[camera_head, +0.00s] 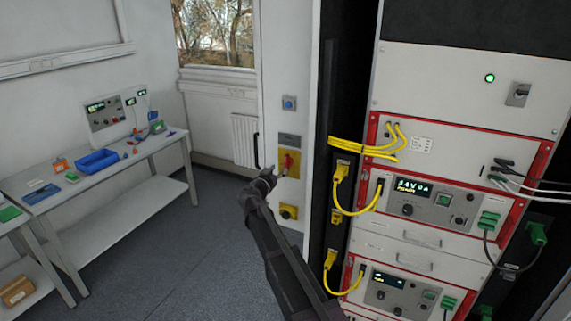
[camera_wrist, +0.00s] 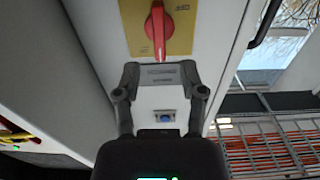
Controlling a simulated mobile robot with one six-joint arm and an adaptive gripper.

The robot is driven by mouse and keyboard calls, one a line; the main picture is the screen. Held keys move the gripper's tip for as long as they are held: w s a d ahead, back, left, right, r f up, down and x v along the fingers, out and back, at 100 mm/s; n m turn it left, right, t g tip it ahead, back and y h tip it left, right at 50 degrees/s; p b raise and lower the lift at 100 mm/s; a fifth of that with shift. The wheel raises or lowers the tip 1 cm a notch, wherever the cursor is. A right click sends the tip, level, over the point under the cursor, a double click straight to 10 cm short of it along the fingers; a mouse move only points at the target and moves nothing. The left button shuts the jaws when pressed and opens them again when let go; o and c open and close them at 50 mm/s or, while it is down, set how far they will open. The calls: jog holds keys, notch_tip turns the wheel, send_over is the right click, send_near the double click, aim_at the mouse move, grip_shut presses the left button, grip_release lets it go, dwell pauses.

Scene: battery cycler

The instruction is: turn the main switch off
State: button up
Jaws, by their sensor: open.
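The main switch is a red rotary knob (camera_head: 288,161) on a yellow plate (camera_head: 294,154) on the white cabinet's narrow side panel. In the wrist view, the red knob (camera_wrist: 158,30) shows close up at the top, its handle roughly upright in the picture, on the yellow plate (camera_wrist: 189,8). My gripper (camera_head: 274,173) is just left of and slightly below the knob in the head view.
A blue button (camera_head: 289,103) sits above the switch and a yellow box (camera_head: 288,211) below it. The rack with yellow cables (camera_head: 365,148) stands close on the right. A black door handle (camera_head: 256,150) is left of the switch. A workbench (camera_head: 125,155) stands at left; floor between is clear.

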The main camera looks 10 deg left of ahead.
aim_at(285, 163)
jog(key=shift+x, duration=3.15)
jog(key=shift+c, duration=0.2)
grip_shut()
